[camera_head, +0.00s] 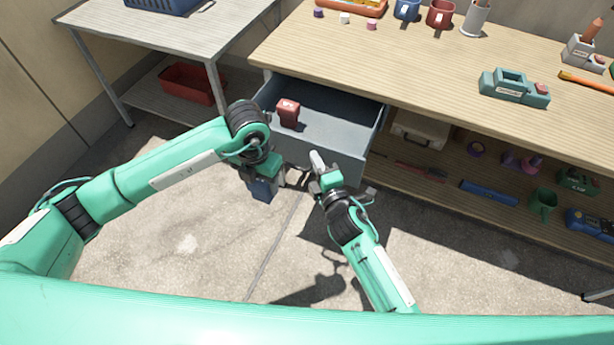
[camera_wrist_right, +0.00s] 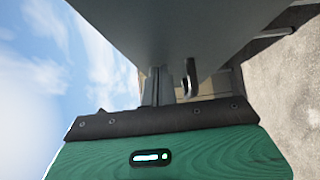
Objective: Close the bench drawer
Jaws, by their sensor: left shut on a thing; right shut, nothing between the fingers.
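The bench drawer (camera_head: 345,152) is blue-grey and stands pulled out under the wooden bench. A small red object (camera_head: 288,112) is inside it. My left gripper (camera_head: 290,177) is low at the drawer's front and shut on what appears to be the drawer handle; my wrist and the viewing angle hide most of the contact. My right gripper (camera_head: 317,161) is shut and empty, its fingertips close to the drawer front; I cannot tell whether they touch. In the right wrist view a grey panel (camera_wrist_right: 190,30), likely the drawer front, is close above the fingers (camera_wrist_right: 157,88).
The bench top (camera_head: 420,55) holds mugs, a teal device (camera_head: 514,86) and tools. A side table (camera_head: 180,32) with a red bin (camera_head: 192,83) below stands left. The floor in front is clear.

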